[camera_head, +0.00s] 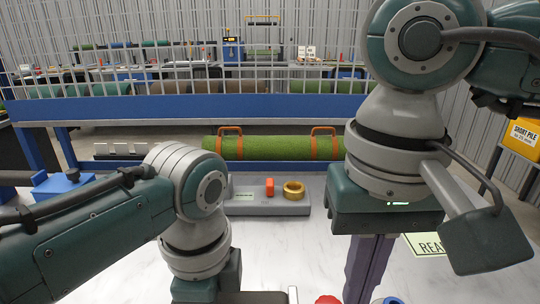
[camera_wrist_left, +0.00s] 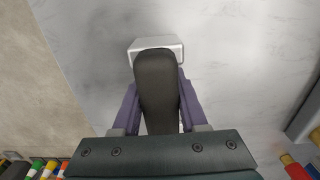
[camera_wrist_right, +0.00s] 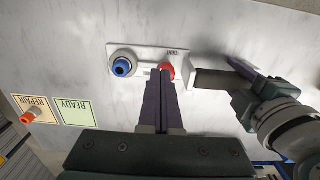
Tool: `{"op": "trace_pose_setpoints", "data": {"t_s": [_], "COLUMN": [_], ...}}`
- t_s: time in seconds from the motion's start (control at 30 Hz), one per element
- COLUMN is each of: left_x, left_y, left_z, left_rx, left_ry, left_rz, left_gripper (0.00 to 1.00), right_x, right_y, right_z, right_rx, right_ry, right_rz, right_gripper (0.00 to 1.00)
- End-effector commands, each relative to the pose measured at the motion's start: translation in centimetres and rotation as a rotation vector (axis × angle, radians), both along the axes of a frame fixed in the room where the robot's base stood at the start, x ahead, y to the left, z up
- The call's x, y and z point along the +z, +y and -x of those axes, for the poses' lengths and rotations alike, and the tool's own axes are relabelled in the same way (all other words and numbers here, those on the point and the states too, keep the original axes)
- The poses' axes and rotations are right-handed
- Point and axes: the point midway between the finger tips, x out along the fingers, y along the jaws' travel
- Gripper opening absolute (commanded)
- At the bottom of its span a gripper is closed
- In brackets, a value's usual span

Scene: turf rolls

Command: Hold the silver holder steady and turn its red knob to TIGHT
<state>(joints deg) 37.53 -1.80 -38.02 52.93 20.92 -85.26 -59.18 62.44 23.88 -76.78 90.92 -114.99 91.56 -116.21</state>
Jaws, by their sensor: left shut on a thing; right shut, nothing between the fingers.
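The silver holder (camera_wrist_right: 145,55) lies on the pale bench in the right wrist view, with a blue knob (camera_wrist_right: 122,66), a red knob (camera_wrist_right: 168,69) and a dark handle (camera_wrist_right: 212,78). My left gripper (camera_wrist_right: 243,72) is shut on that handle; the left wrist view shows the dark handle (camera_wrist_left: 157,85) between its purple fingers and the silver end (camera_wrist_left: 150,44) beyond. My right gripper (camera_wrist_right: 162,77) is shut and empty, its tips at the red knob; I cannot tell whether they touch. In the head view the red knob (camera_head: 328,299) shows at the bottom edge. Its setting is unreadable.
A green turf roll (camera_head: 270,147) with orange straps lies behind the bench. A grey block (camera_head: 265,207) carries a red piece and a brass ring. READY (camera_wrist_right: 75,112) and REPAIR (camera_wrist_right: 38,107) cards lie on the bench; an orange piece sits at REPAIR.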

Motion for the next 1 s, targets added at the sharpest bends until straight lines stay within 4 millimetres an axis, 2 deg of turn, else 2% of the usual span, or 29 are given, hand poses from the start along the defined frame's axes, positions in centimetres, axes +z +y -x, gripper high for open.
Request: {"op": "trace_pose_setpoints", "data": {"t_s": [0.3,0.5,1.0], "left_x": [0.0,0.0,0.0], "left_y": [0.0,0.0,0.0], "left_z": [0.0,0.0,0.0], "left_rx": [0.000,0.000,0.000], "left_ry": [-0.001,0.000,0.000], "left_rz": [-0.001,-0.001,-0.002], "left_gripper": [0.00,0.00,0.00], "right_x": [-4.1,-5.9,-6.5], "right_y": [0.1,0.1,0.1], "right_z": [0.1,0.0,0.0], "right_rx": [-0.001,0.000,0.001], "right_ry": [0.004,0.002,0.000], "right_rz": [0.001,0.001,0.000], "right_gripper": [0.00,0.00,0.00]}}
